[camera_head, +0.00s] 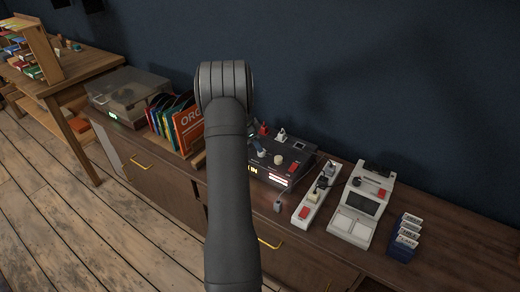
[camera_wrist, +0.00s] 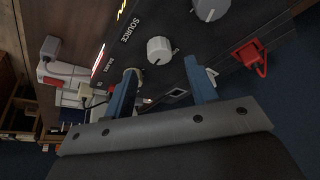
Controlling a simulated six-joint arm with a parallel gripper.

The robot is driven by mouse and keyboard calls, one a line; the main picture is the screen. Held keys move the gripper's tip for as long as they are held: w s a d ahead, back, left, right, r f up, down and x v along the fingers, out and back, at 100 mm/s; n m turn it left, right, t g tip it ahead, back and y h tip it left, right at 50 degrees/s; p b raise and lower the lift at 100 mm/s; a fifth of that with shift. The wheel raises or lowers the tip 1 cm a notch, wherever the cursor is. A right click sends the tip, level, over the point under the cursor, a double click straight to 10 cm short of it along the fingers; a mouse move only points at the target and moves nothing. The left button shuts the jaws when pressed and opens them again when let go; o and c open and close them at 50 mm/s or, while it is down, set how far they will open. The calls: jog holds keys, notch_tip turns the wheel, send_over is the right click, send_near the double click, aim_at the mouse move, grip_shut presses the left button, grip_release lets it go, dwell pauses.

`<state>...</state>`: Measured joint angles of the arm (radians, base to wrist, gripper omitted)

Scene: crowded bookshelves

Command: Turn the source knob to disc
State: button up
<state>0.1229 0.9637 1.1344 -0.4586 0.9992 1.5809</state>
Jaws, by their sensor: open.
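In the wrist view a white round knob (camera_wrist: 160,49) sits on the dark front panel beside the lettering SOURCE; small lettering at its right edge is too small to read. My gripper (camera_wrist: 165,74) is open, with its two blue fingers pointing at the panel. The white knob shows between and beyond the fingertips, and I see no finger closed on it. In the head view the black unit (camera_head: 297,147) stands on the cabinet, partly hidden by my arm.
A grey knob (camera_wrist: 209,8) and a red plug (camera_wrist: 250,53) are close by in the wrist view. In the head view, records (camera_head: 187,127) stand left of the unit; a white power strip (camera_head: 312,196) and a white device (camera_head: 362,207) lie right. The wall is behind.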

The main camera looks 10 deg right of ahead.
jog(key=shift+x, duration=2.3)
jog(key=shift+c, duration=0.2)
jog(key=c, duration=0.9)
